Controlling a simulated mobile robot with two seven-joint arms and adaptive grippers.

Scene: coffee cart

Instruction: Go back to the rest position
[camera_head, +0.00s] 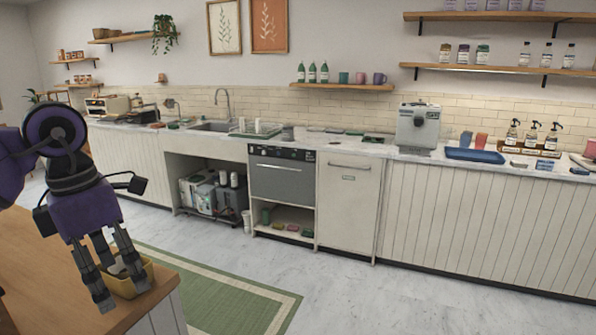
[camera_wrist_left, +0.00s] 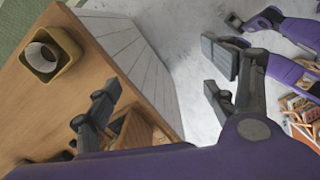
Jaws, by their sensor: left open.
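My left gripper (camera_head: 122,290) hangs with its fingers pointing down at the lower left of the head view. Its two fingers are spread and nothing is between them; they also show in the left wrist view (camera_wrist_left: 165,76). In the head view the fingers overlap a yellow container (camera_head: 147,273). In the left wrist view that container (camera_wrist_left: 69,69) stands apart from the fingers, at the upper left, with a round whitish thing inside.
The container stands on a wooden counter (camera_head: 40,262) near its edge. A green rug (camera_head: 225,296) and clear pale floor (camera_head: 360,295) lie beyond. Along the back wall run a sink (camera_head: 214,126), a dishwasher (camera_head: 283,178), a grey machine (camera_head: 418,126) and a blue tray (camera_head: 474,155).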

